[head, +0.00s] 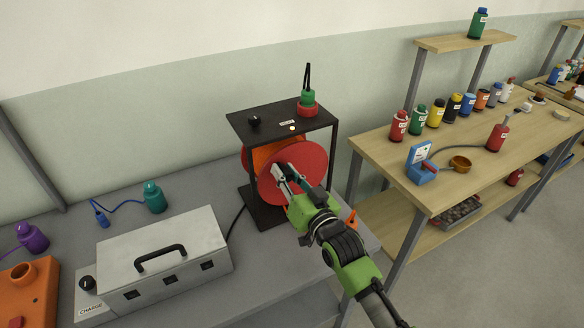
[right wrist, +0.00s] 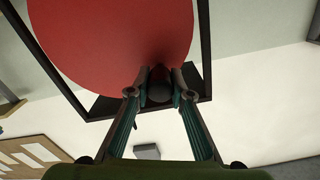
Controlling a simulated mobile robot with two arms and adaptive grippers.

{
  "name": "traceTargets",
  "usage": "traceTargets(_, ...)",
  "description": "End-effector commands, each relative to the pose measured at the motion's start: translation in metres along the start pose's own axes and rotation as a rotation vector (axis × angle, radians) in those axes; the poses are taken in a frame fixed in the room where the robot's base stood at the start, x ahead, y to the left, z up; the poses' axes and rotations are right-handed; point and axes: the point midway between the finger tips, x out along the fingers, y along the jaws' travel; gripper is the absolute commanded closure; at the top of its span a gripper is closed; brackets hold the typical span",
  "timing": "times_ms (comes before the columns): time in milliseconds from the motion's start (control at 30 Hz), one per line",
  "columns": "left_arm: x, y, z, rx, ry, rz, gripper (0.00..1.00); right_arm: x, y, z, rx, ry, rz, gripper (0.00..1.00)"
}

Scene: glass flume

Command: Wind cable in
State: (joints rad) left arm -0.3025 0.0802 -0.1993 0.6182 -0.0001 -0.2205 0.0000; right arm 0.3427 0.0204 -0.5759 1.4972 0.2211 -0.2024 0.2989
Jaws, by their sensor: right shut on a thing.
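A cable reel with a red disc (head: 306,166) and an orange drum (head: 268,152) sits inside a black frame (head: 243,128) on the grey bench. My right gripper (head: 282,172) reaches to the front face of the red disc. In the right wrist view, the gripper (right wrist: 159,85) is shut on a dark round knob (right wrist: 159,91) in front of the red disc (right wrist: 115,40). A black cable (head: 235,221) runs from near the frame's foot down behind the metal box. My left gripper is not in view.
A metal box (head: 190,232) with a black handle stands left of the reel, with a teal bottle (head: 154,197) behind it. A red and green piece (head: 307,103) sits on the frame's top. A wooden shelf table (head: 385,160) with several bottles stands to the right.

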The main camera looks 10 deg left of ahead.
Motion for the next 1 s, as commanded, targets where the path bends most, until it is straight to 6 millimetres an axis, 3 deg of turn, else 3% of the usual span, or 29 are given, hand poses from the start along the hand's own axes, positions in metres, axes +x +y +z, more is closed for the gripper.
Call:
traceTargets(433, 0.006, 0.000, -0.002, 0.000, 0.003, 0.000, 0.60, 0.000, -0.011, 0.024, -0.302, 0.000, 0.000, 1.00)
traceTargets(1000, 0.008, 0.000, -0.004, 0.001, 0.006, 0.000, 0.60, 0.000, -0.013, 0.030, -0.382, 0.000, 0.000, 1.00)
